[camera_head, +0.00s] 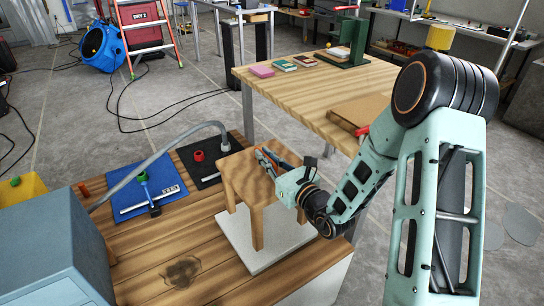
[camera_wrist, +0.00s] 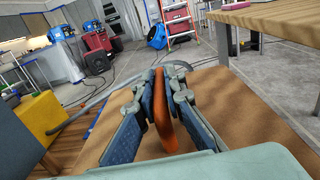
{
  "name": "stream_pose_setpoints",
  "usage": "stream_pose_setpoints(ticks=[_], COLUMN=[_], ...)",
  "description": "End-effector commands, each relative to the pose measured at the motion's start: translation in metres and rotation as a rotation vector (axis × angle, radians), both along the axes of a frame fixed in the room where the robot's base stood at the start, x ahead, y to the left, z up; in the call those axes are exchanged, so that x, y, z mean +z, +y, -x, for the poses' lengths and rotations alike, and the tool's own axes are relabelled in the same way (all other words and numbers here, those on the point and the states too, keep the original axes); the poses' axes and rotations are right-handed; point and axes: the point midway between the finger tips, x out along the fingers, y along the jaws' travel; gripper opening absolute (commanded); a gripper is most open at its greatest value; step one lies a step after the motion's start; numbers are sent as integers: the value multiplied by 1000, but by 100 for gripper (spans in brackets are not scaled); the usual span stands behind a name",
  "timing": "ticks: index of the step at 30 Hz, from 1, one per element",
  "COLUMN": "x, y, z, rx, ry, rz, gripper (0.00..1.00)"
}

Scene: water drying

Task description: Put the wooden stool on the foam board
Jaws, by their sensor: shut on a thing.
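The wooden stool (camera_head: 245,178) stands upright over the white foam board (camera_head: 288,240) on the wooden table. The front leg's foot appears on the board or just above it; I cannot tell contact. The far legs are partly hidden. My gripper (camera_head: 268,160) is at the top of the stool's seat. In the wrist view, my gripper (camera_wrist: 160,95) is shut on an upright orange-brown piece that rises from the seat, apparently the stool's handle. The brown seat (camera_wrist: 222,100) spreads below the fingers.
A second wooden table (camera_head: 310,95) stands behind to the right.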

Motion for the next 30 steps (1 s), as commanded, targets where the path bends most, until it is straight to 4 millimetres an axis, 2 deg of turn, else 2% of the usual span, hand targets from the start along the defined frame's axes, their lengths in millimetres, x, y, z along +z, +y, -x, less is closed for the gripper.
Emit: stream_pose_setpoints(ticks=[7,15,26,27,30], x=[-6,-39,-41,-45,-45], y=[6,7,8,7,7], z=[-8,-11,-10,-9,-9], rx=[1,-1,0,-1,-1], ry=[-10,-8,-11,0,0], rz=[-5,-4,-4,0,0], gripper=[0,0,0,13,24])
